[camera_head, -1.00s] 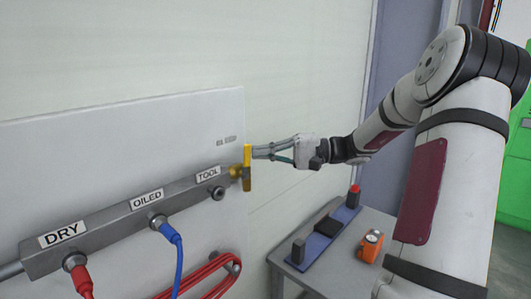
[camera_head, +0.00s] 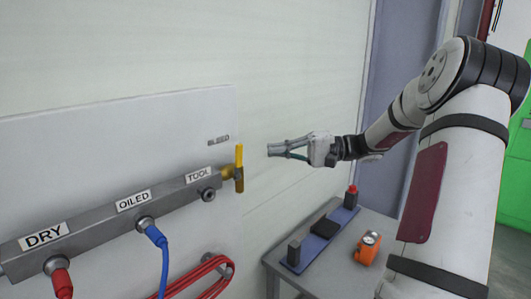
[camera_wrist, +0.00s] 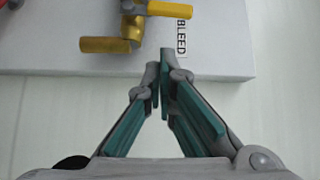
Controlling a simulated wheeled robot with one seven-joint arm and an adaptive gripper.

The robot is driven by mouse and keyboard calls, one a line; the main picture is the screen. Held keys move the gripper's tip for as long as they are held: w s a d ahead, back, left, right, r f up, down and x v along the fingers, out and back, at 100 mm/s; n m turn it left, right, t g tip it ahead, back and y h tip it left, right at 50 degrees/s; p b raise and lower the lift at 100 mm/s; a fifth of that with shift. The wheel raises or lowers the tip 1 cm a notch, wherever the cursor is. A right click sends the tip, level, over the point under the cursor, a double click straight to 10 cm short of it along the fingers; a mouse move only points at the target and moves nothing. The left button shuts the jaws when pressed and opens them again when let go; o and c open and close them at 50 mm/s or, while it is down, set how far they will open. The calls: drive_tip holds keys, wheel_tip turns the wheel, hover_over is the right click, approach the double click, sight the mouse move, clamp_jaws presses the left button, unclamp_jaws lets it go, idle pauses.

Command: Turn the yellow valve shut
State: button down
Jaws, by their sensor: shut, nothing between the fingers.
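The yellow valve (camera_head: 239,156) is at the right end of the grey manifold, below the BLEED label. Its yellow lever points up, and a brass outlet (camera_head: 239,184) points down. In the wrist view the lever (camera_wrist: 168,8) runs right beside the BLEED lettering, and the brass outlet (camera_wrist: 105,45) points left. My gripper (camera_head: 270,150) is right of the valve, apart from it, with the fingers pointing left. In the wrist view my gripper (camera_wrist: 160,65) has its fingertips closed together and empty, below the valve in the picture.
The manifold (camera_head: 110,222) has DRY, OILED and TOOL labels, with a red hose (camera_head: 60,280) and a blue hose (camera_head: 160,250). A red coiled hose (camera_head: 200,277) hangs below. A grey table (camera_head: 340,282) at right carries an orange device (camera_head: 367,248) and a blue strip (camera_head: 322,245).

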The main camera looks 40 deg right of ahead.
sight(238, 163)
drive_tip(key=s+d+f+m+b, duration=0.1)
drive_tip(key=s+d+b, duration=0.2)
drive_tip(key=d, duration=0.3)
drive_tip(key=w+a+r+t+p, duration=0.1)
drive_tip(key=w+a+p, duration=0.2)
drive_tip(key=a, duration=0.8)
drive_tip(key=shift+w+a+y, duration=0.3)
drive_tip(key=shift+w+a, duration=0.1)
drive_tip(key=shift+w, duration=0.45)
drive_tip(key=shift+w, duration=0.15)
